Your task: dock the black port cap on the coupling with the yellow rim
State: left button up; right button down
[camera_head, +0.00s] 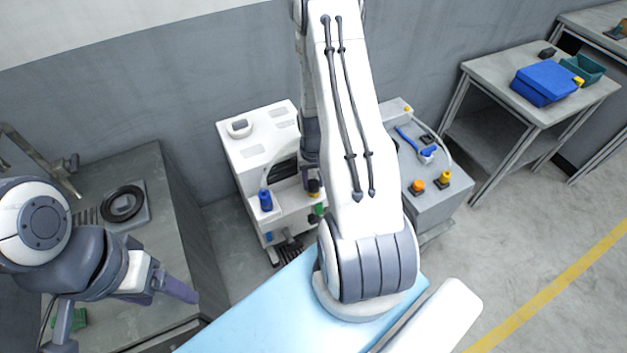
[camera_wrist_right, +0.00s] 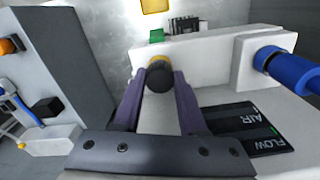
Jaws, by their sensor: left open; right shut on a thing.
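The black port cap (camera_wrist_right: 159,77) is a dark rounded piece between the purple fingertips of my right gripper (camera_wrist_right: 160,82), which is shut on it. The coupling with the yellow rim (camera_wrist_right: 148,50) is on the white block directly behind the cap in the right wrist view. The cap overlaps the rim there; I cannot tell whether it is seated or just in front. In the head view, my right arm hides much of this area, and a small dark and yellow part (camera_head: 314,187) shows beside it. My left gripper (camera_head: 122,308) is open and empty over the grey bench.
A blue connector (camera_wrist_right: 284,67) sits on the white block, right of the coupling. A green part (camera_wrist_right: 157,35) is close behind. A black panel marked AIR and FLOW (camera_wrist_right: 243,128) lies below. A grey unit (camera_head: 432,200) with orange and yellow knobs stands right of the white machine (camera_head: 255,135).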

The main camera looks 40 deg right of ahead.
aim_at(314, 184)
jog(key=c, duration=0.7)
grip_release()
jog(key=shift+c, duration=0.2)
jog(key=shift+r, duration=0.1)
notch_tip(314, 184, up, 11)
jog(key=p, duration=0.9)
